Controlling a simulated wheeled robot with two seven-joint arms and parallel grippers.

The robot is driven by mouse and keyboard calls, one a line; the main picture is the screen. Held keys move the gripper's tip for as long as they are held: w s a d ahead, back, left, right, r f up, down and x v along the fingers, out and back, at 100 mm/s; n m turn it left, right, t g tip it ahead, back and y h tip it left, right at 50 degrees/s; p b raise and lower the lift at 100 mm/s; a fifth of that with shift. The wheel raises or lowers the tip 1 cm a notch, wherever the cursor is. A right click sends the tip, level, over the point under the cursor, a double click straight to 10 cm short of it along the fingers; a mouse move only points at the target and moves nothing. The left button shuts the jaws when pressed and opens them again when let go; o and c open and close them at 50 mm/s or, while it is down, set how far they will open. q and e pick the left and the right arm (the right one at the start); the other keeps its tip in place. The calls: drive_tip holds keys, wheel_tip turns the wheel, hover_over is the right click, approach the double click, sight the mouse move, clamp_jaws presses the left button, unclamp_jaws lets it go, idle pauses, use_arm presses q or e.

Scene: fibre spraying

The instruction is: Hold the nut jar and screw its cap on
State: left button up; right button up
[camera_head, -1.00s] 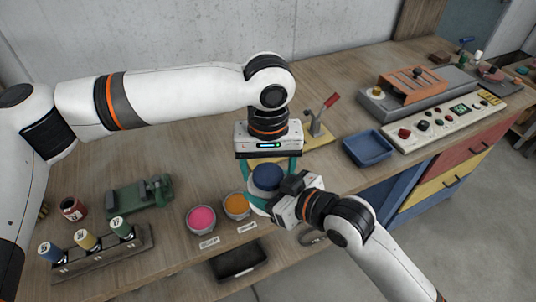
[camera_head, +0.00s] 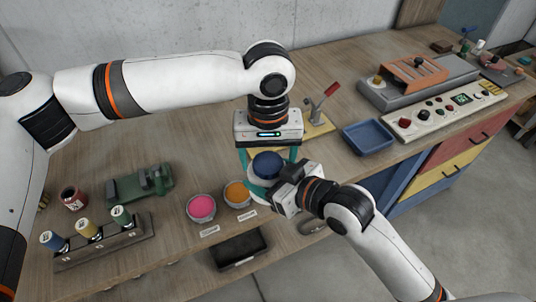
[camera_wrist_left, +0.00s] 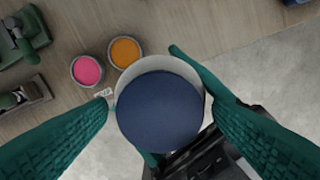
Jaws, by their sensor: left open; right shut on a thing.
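The nut jar (camera_wrist_left: 128,97) is pale, and only a strip of its rim and side shows below the cap. The dark blue cap (camera_head: 267,164) sits on top of the jar; in the left wrist view it (camera_wrist_left: 160,112) covers most of the mouth, slightly off centre. I cannot tell whether the threads are engaged. My left gripper (camera_head: 268,160) points down from above, its green fingers open on either side of the cap with a gap to it. My right gripper (camera_head: 272,192) is shut on the jar from the front right; its fingers are mostly hidden.
Pink (camera_head: 201,207) and orange (camera_head: 237,194) pots stand left of the jar. A green device (camera_head: 140,186) and a rack of spools (camera_head: 103,247) are further left. A toggle clamp (camera_head: 318,110), blue tray (camera_head: 369,140) and control panel (camera_head: 445,115) lie to the right.

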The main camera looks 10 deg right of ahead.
use_arm(q)
drive_tip(key=shift+r, duration=2.3)
drive_tip(key=shift+c, duration=0.3)
wheel_tip(320, 180, up, 4)
drive_tip(key=shift+f, duration=0.25)
drive_tip(key=shift+f, duration=4.05)
